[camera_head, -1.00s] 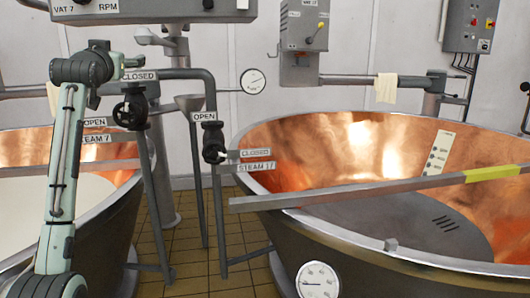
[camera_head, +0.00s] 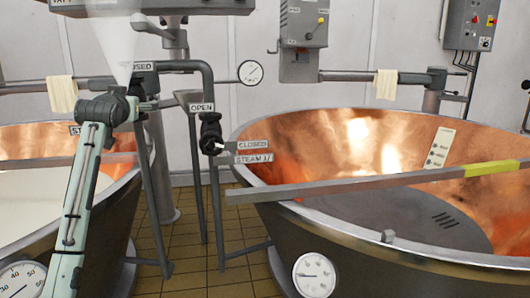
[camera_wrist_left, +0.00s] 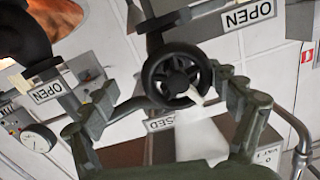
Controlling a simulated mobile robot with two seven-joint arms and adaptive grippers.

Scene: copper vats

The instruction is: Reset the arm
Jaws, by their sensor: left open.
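My left arm (camera_head: 78,205) rises from the lower left in the head view. Its gripper (camera_head: 143,108) is at the pipe beneath a partly hidden CLOSED label, in front of the left vat. In the left wrist view, my gripper's fingers (camera_wrist_left: 160,98) are spread apart and empty. A black handwheel (camera_wrist_left: 178,78) shows between and beyond them; whether they touch it I cannot tell. The wheel is hidden behind my wrist in the head view. A whitish plume (camera_head: 110,40) rises above my wrist. My right gripper is not in view.
A copper vat (camera_head: 290,140) fills the right, with a long bar (camera_head: 370,186) across it. Another vat (camera_head: 118,215) stands left. A second valve (camera_head: 211,132) hangs on the pipe between them. Tiled floor (camera_head: 190,245) shows between the vats.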

